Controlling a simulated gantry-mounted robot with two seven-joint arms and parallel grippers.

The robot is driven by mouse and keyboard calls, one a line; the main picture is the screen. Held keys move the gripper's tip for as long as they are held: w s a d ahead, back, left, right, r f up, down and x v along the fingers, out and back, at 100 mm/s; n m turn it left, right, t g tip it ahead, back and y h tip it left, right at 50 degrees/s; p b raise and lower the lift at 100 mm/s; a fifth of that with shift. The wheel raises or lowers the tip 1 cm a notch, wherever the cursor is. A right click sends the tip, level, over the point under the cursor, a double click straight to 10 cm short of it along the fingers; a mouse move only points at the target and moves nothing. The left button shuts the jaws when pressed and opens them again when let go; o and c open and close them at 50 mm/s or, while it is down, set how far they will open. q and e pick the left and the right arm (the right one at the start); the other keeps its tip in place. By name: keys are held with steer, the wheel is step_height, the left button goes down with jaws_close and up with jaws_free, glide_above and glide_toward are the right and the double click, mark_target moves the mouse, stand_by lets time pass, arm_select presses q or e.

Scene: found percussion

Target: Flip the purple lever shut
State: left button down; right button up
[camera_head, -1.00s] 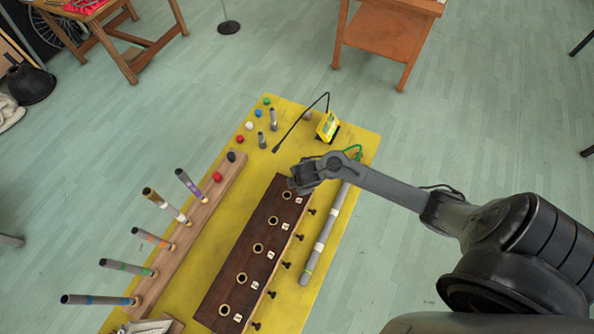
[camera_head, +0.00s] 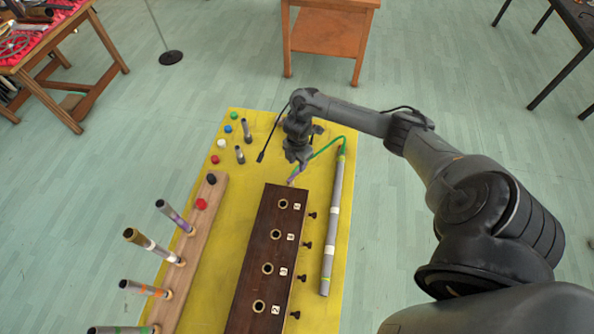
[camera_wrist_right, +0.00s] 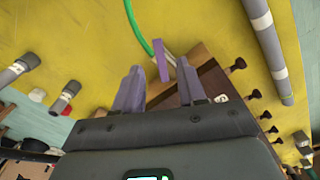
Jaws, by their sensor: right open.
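The purple lever (camera_head: 292,180) shows as a small strip at the far end of the dark wooden block (camera_head: 262,235). In the right wrist view the lever (camera_wrist_right: 161,62) is a narrow purple bar sticking up near the block's end (camera_wrist_right: 200,68). My right gripper (camera_head: 297,161) is over that end, pointing down and open. In the right wrist view its two fingers (camera_wrist_right: 158,72) stand apart, with the lever seen between their tips. I cannot tell whether a finger touches it. My left gripper is out of view.
A green hose (camera_head: 330,144) runs close to the gripper, and a grey tube (camera_head: 333,220) lies to the right of the block. A wooden rail (camera_head: 203,225) with tilted tubes (camera_head: 173,214) stands on the left. Small knobs (camera_head: 303,245) line the block's right side.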

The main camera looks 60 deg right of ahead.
mark_target(297, 172)
steer(key=shift+f+b, duration=0.3)
steer(key=shift+f, duration=2.15)
jaws_close()
